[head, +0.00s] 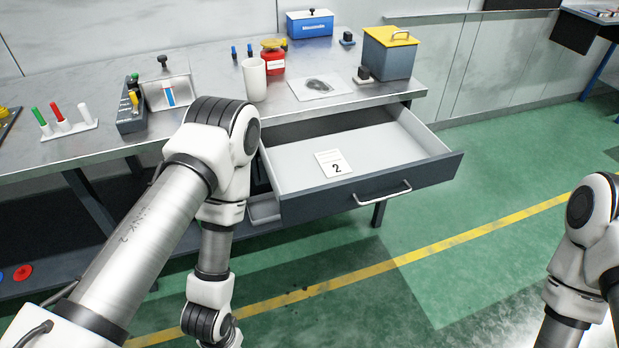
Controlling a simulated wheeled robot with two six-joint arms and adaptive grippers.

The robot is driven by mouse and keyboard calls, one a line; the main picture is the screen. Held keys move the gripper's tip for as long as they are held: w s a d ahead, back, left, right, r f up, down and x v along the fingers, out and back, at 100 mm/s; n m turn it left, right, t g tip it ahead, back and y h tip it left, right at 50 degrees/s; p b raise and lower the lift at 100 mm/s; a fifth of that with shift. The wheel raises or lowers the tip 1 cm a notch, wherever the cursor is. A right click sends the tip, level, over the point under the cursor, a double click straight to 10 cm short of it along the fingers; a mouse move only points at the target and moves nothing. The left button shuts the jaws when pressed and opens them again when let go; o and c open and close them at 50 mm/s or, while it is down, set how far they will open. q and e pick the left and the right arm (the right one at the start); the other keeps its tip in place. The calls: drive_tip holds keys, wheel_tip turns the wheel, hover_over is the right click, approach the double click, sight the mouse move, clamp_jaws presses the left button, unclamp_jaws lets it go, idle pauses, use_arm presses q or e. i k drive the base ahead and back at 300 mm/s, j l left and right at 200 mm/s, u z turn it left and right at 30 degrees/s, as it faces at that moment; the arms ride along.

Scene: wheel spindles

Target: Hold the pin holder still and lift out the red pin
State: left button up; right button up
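The white pin holder (75,130) stands on the left part of the metal workbench. It carries a green pin (39,117), a red pin (57,112) and a white pin (83,111), all upright or slightly tilted in the picture. The red pin is in the middle, and its lower end is hidden in the holder. Neither gripper shows. My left arm comes in from the left, bends in front of the bench, and its wrist hangs down to the bottom edge. My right arm is at the far right edge, away from the bench.
A drawer (291,196) with a card marked 2 (333,163) stands open below the bench (210,72). Right of the holder are a dark block with small items (131,118) and a metal box (164,92). A white cup (254,80) stands farther right.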

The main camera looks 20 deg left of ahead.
sight(53, 106)
drive_tip(key=u, duration=1.95)
drive_tip(key=i+j+z, duration=0.2)
drive_tip(key=i+j, duration=0.25)
